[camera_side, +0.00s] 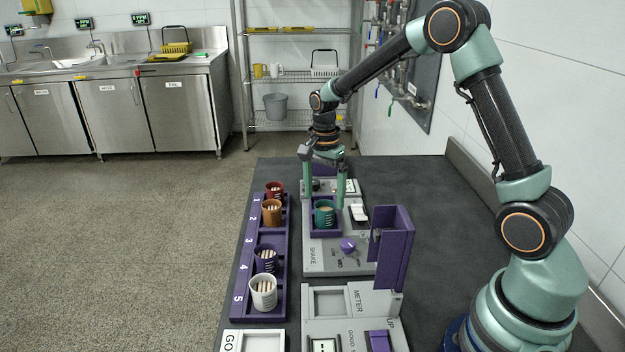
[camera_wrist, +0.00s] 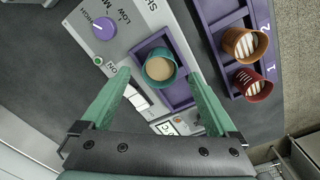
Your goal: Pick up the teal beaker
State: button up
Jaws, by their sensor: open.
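The teal beaker (camera_side: 324,217) stands upright in the purple square recess of the grey shaker station (camera_side: 325,258), with tan contents inside. In the wrist view the teal beaker (camera_wrist: 158,54) shows from above, tan inside, near the middle. My gripper (camera_side: 325,195) points down over it, fingers apart and empty. In the wrist view my gripper (camera_wrist: 159,75) has its two green fingers one on each side of the beaker, with a visible gap. I cannot tell exactly how low the tips are against the rim.
A purple numbered rack (camera_side: 248,255) at left holds red (camera_side: 274,189), orange (camera_side: 271,212), dark purple (camera_side: 265,259) and white (camera_side: 263,293) beakers; slot 3 looks empty. An upright purple panel (camera_side: 392,248) stands front right. A purple knob (camera_side: 347,245) and white switch (camera_side: 360,213) are near the recess.

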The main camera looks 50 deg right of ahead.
aim_at(325, 206)
notch_tip(325, 206, down, 4)
jog(key=shift+d+f, duration=0.1)
jog(key=shift+f, duration=0.15)
grip_shut()
jog(key=shift+r, duration=0.2)
